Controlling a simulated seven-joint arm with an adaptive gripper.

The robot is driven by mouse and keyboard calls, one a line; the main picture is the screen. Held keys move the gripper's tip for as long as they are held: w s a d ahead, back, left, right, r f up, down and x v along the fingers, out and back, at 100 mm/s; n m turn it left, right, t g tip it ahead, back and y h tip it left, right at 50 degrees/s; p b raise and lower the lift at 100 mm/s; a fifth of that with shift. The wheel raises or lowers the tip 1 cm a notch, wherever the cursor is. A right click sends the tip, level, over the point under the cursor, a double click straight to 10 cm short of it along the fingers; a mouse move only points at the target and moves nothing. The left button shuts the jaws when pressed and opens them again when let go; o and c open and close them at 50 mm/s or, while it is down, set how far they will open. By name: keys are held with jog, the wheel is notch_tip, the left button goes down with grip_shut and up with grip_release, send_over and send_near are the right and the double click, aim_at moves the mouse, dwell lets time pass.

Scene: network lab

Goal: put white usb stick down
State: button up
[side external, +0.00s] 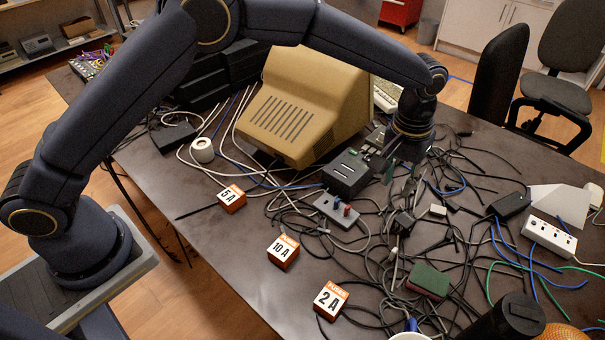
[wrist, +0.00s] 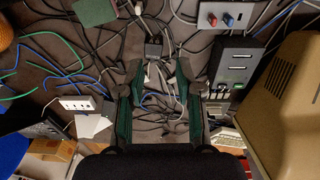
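My gripper (side external: 403,178) hangs above the cable-strewn middle of the table, to the right of the black box (side external: 347,172). No held object is visible between the pads. A small white block (side external: 438,210) lies among the cables to the right and below my gripper in the side view. I cannot tell whether it is the white usb stick. A small pale piece (wrist: 147,74) shows between the fingertips, too small to identify.
Black cables cover the table (side external: 225,260) around a black adapter (side external: 403,222). The beige monitor (side external: 300,105) stands left of my gripper. A white power strip (side external: 550,237) and a green box (side external: 429,281) lie to the right. Fuse blocks (side external: 283,251) stand at the front left, where bare tabletop shows.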

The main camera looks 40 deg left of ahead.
jog(key=s+a+r+t, duration=0.1)
jog(key=s+a+r, duration=0.3)
jog(key=a+r, duration=0.5)
jog(key=s+a+r+t, duration=0.1)
jog(key=s+a+r, duration=0.4)
jog(key=a+r, duration=0.4)
jog(key=s+a+t, duration=0.1)
jog(key=s+a, duration=0.4)
jog(key=s, duration=0.4)
jog(key=s+a+f+t, duration=0.1)
jog(key=s+a, duration=0.4)
jog(key=s, duration=0.4)
jog(key=shift+a+t, duration=0.2)
jog(key=shift+t, duration=0.2)
